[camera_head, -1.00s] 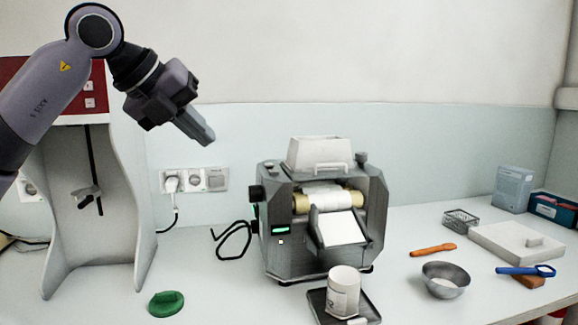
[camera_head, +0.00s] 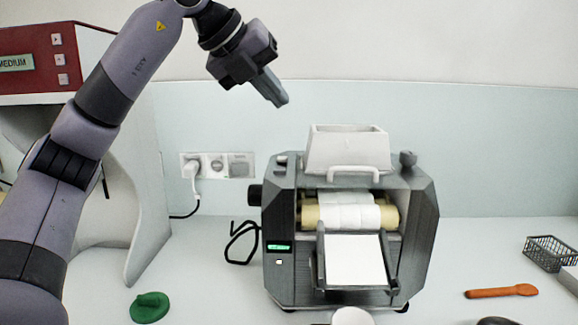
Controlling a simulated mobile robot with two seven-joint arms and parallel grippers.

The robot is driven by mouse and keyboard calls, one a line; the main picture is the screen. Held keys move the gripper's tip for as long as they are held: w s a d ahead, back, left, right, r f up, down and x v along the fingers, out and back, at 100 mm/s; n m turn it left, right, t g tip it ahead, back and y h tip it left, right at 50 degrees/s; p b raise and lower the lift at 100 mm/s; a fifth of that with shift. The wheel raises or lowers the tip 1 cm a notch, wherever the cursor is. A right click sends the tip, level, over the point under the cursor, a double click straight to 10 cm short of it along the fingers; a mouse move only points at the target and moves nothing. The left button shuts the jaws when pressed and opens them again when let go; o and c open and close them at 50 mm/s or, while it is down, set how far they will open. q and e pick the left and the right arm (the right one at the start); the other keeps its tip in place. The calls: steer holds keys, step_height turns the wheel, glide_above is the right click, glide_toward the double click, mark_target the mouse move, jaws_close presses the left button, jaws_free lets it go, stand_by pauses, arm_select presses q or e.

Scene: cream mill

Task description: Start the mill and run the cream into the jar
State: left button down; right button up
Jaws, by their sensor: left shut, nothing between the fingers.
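The mill (camera_head: 422,235) stands on the bench right of the middle. It has a white hopper (camera_head: 346,150) on top and rollers (camera_head: 348,212) coated in white cream at the front. A sloped apron (camera_head: 355,262) below them carries a white sheet. A small green-lit display (camera_head: 279,247) with a button (camera_head: 279,262) under it is on the left front, and a black knob (camera_head: 255,195) is on the left side. The white jar (camera_head: 353,316) shows only its top at the bottom edge. My left gripper (camera_head: 279,100) is shut and empty, above and left of the hopper. My right gripper is out of view.
A mixer with a red head (camera_head: 85,48) stands at the left behind my arm. A green lid (camera_head: 150,307) lies at front left. A wall socket with a plug (camera_head: 193,170) is behind. An orange spatula (camera_head: 500,291) and wire basket (camera_head: 550,252) lie at right.

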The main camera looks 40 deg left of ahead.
arm_select(q)
steer(key=shift+s, duration=0.1)
steer(key=shift+f, duration=0.1)
steer(key=b, duration=0.5)
glide_above(275, 169)
step_height(275, 169, down, 5)
steer(key=shift+s, duration=0.1)
step_height(275, 169, down, 3)
steer(key=shift+f+b, duration=0.1)
steer(key=shift+b, duration=1.1)
steer(key=shift+f, duration=0.25)
stand_by(0.4)
